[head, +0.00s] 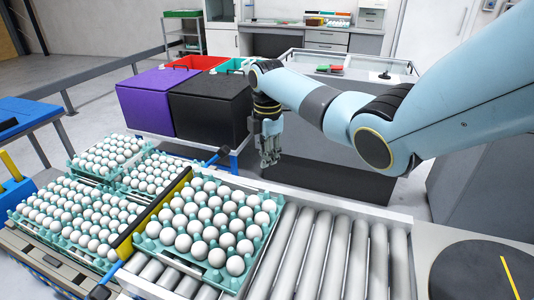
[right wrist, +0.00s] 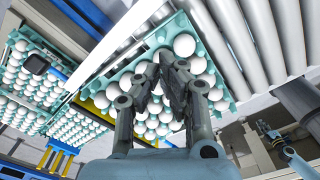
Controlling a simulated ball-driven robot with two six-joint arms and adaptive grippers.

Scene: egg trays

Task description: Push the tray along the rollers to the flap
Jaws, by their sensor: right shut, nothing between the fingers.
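The turquoise tray (head: 263,246) full of white eggs sits on the grey rollers (head: 318,250) at front centre. It also shows behind the fingers in the right wrist view (right wrist: 204,48). A yellow-and-black bar (head: 125,246) runs along its left side; I cannot tell whether this is the flap. My right gripper (head: 269,160) points down beyond the tray's far right corner, apart from it in the head view. Its fingertips (right wrist: 172,62) are together and empty, and overlap the tray in the wrist view.
Several egg trays (head: 104,262) stand left of the bar. A purple crate (head: 157,105) and a black crate (head: 207,112) stand behind. The rollers right of the tray are bare. A black round disc (head: 470,272) lies at the front right.

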